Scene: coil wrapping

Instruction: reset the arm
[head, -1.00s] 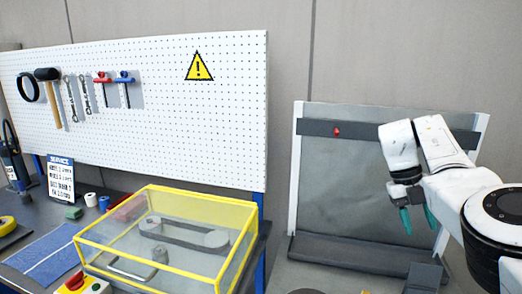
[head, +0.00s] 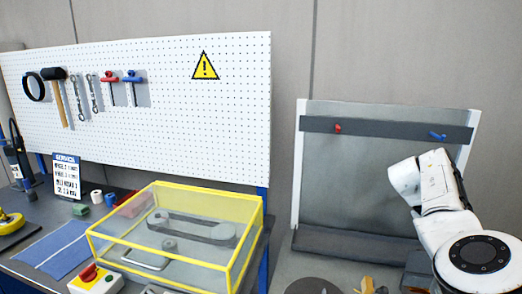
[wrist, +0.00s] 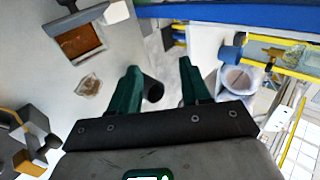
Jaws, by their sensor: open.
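My arm (head: 425,185) is at the right of the head view, folded in front of the grey panel. My gripper does not show in the head view; it is hidden or out of frame. In the wrist view, my gripper (wrist: 159,66) has two green fingers set well apart. It is open and nothing is held between them. A dark round object (wrist: 153,91) shows beyond the fingers, near the left one; I cannot tell what it is.
A bench on the left carries a yellow-framed clear box (head: 180,235) and a red button box (head: 95,280). A pegboard (head: 150,120) with tools stands behind. A grey panel (head: 350,165) with a dark rail stands behind my arm. A bin (wrist: 240,82) shows in the wrist view.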

